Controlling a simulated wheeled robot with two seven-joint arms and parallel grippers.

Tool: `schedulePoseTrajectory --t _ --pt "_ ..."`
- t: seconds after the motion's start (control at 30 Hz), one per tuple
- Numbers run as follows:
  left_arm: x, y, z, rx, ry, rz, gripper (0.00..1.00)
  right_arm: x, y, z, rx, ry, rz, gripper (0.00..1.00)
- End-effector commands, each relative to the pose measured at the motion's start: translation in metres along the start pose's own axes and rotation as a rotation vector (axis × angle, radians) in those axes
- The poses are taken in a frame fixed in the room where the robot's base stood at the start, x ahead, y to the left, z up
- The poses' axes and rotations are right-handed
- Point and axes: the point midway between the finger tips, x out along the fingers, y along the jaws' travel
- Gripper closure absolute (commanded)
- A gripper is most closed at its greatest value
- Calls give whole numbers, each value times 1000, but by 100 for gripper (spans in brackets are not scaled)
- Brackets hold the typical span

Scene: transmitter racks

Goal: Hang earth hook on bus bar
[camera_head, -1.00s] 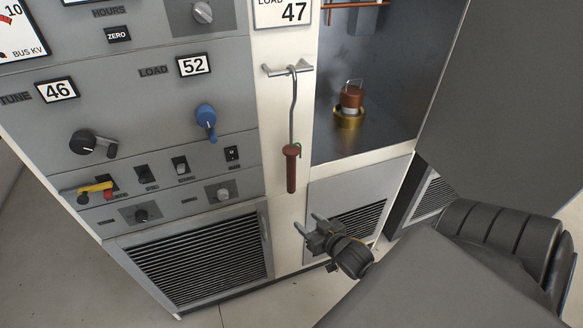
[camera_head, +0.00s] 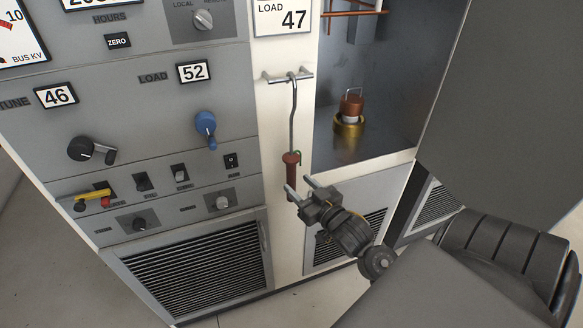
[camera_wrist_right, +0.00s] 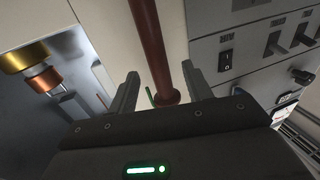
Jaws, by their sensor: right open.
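The earth hook (camera_head: 291,123) hangs upright from a small bracket (camera_head: 288,76) on the cream post. It has a grey metal rod and a red-brown handle (camera_head: 291,160). My right gripper (camera_head: 299,187) is open at the lower part of the handle. In the right wrist view the handle (camera_wrist_right: 150,45) passes between the two open fingers (camera_wrist_right: 160,85), apart from both. The copper bus bar (camera_head: 352,13) shows at the top of the open bay, partly cut off by the frame edge. My left gripper is not in view.
A grey panel with knobs, including a blue one (camera_head: 206,128), and a yellow lever (camera_head: 92,195) is left of the post. In the bay stands a copper and brass part (camera_head: 350,113). A large grey panel (camera_head: 490,110) bounds the bay at right.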

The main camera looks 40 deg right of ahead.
Motion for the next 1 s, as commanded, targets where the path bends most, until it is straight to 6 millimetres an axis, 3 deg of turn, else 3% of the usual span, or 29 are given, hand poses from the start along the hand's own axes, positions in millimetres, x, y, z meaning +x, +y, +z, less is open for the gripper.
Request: schedulePoseTrajectory --t 0.17,0.5,0.77,1.0 --pt "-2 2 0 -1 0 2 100 7 0 0 0 0 0 50" --pt "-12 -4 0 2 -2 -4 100 50 3 5 0 0 1 50" --pt "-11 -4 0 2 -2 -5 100 52 3 6 -1 0 0 50" --pt "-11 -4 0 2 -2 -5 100 52 3 6 -1 0 0 80"
